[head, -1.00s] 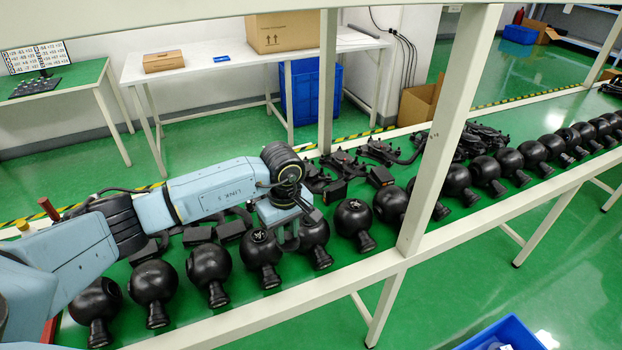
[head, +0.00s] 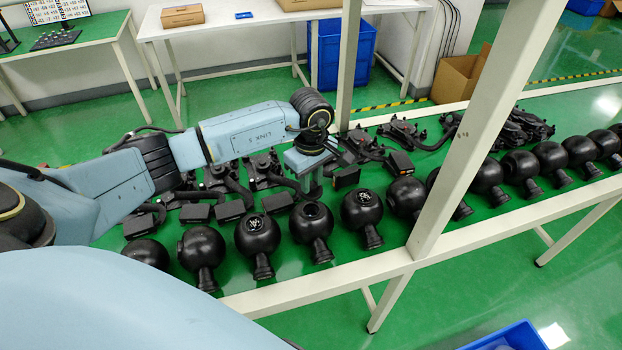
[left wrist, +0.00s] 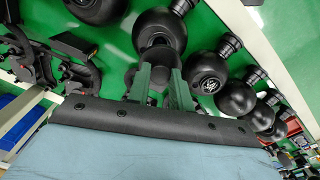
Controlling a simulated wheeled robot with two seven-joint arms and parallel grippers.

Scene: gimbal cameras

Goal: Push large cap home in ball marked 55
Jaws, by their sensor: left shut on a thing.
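A row of black balls with short necks rests on the green bench. One ball (head: 311,222) shows a dark round opening on top; it also shows in the left wrist view (left wrist: 160,24). The balls beside it, left (head: 257,236) and right (head: 362,210), carry pale-marked caps. I cannot read any number on them. My left gripper (head: 313,190) points down just behind and above the open ball. In the left wrist view its fingers (left wrist: 159,84) are shut on a small dark piece, probably the large cap (left wrist: 157,56), mostly hidden. My right gripper is out of view.
Black parts with cables (head: 405,132) lie along the bench behind the balls. A pale upright post (head: 480,130) and the bench's front rail (head: 330,281) stand close by. A blue bin (head: 505,338) is at the lower right.

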